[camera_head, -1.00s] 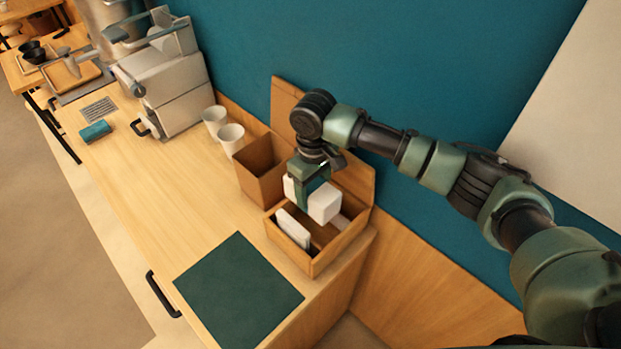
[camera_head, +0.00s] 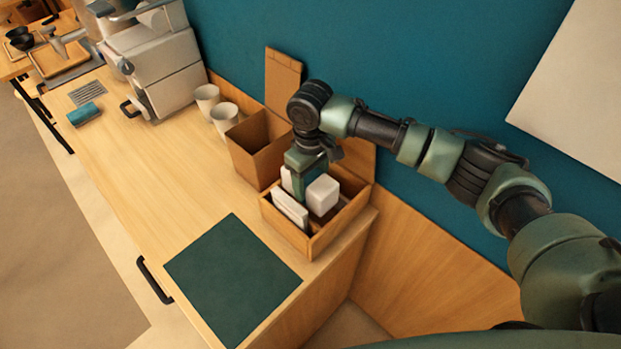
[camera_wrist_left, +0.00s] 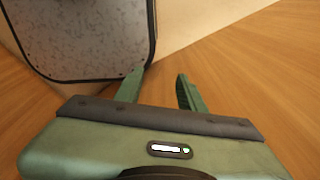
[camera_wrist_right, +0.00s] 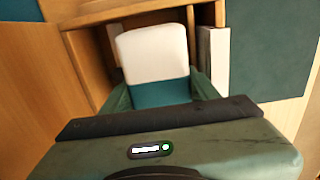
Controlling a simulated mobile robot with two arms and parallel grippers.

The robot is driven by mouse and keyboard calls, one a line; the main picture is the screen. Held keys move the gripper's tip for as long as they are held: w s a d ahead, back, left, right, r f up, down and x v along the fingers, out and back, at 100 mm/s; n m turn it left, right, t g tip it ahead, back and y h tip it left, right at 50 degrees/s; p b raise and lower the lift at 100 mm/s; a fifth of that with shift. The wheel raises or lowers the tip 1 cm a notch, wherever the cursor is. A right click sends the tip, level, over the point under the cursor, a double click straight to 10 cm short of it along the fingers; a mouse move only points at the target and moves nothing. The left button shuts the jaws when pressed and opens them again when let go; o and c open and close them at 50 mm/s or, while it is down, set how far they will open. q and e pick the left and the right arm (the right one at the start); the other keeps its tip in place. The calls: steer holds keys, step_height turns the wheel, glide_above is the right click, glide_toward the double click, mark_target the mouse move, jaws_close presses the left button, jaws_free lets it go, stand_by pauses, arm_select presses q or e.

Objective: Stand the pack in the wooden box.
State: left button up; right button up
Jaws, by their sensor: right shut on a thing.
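The pack (camera_head: 322,194) is a white block; the right wrist view shows its white part (camera_wrist_right: 152,54) and a teal band nearest the gripper. My right gripper (camera_head: 306,192) is shut on it, pointing down over the wooden box (camera_head: 329,233). The pack's lower part is inside the box opening, to the right of a thin white packet (camera_head: 289,208) standing in the left compartment. Whether the pack touches the box floor is hidden. My left gripper (camera_wrist_left: 160,77) is open and empty in the left wrist view, over a wooden floor, away from the counter top.
An empty brown open container (camera_head: 257,152) stands directly behind the box. Two white cups (camera_head: 224,118), a grey machine (camera_head: 158,62) and a teal cloth (camera_head: 85,114) are farther back. A dark green mat (camera_head: 232,279) lies in front; the counter between is clear. A teal wall borders the right.

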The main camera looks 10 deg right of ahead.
steer(key=shift+f+b, duration=0.45)
steer(key=shift+f, duration=1.65)
